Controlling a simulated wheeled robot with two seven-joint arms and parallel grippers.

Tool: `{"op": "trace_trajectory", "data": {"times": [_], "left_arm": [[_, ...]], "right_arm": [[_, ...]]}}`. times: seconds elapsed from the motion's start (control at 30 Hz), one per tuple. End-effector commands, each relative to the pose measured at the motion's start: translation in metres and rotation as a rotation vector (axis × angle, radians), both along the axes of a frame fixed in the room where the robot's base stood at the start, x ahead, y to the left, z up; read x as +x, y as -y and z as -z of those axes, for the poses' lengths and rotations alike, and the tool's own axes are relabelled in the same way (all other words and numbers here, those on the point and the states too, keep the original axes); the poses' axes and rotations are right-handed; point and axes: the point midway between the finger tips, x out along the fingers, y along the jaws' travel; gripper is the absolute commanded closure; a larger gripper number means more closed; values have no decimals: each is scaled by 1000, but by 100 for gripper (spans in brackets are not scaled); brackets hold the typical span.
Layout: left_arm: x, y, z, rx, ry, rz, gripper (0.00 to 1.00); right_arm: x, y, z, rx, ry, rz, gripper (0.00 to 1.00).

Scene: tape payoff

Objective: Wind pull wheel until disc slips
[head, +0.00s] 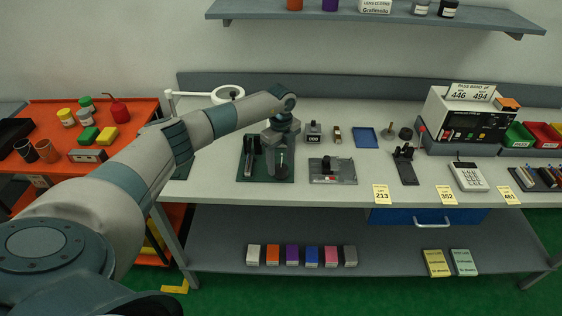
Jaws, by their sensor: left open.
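My left gripper (281,166) points down over the right half of a dark green mat (245,178) on the bench. It is open; its fingers are small and dark, and I cannot tell whether they touch anything. A dark upright fixture (253,147) stands on the mat just left of the gripper. The pull wheel and disc cannot be made out; my gripper and wrist hide part of the mat. A grey plate with a black block (332,168) lies to the right of the mat. My right gripper is not in view.
A small counter (313,131), a blue tray (365,137) and a black stand (405,166) sit on the grey bench. A white instrument (466,118) marked "PASS BAND 446 494" stands at right. A white ring lamp (228,94) is behind my arm. An orange cart (53,166) is at left.

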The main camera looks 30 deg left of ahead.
Motion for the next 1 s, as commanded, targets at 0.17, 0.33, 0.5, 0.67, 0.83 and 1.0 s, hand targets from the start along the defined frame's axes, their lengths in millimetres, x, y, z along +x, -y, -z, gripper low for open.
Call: {"op": "trace_trajectory", "data": {"times": [0.17,0.33,0.5,0.67,0.83,1.0], "left_arm": [[0,1,14,-1,0,0,43],[0,0,19,0,0,1,43],[0,0,19,0,0,1,43],[0,0,19,0,0,1,69],[0,0,19,0,0,1,84],[0,0,19,0,0,11,83]], "right_arm": [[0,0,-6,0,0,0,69],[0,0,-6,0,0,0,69],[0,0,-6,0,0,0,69],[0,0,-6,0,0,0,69],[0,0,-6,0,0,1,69],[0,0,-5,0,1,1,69]]}}
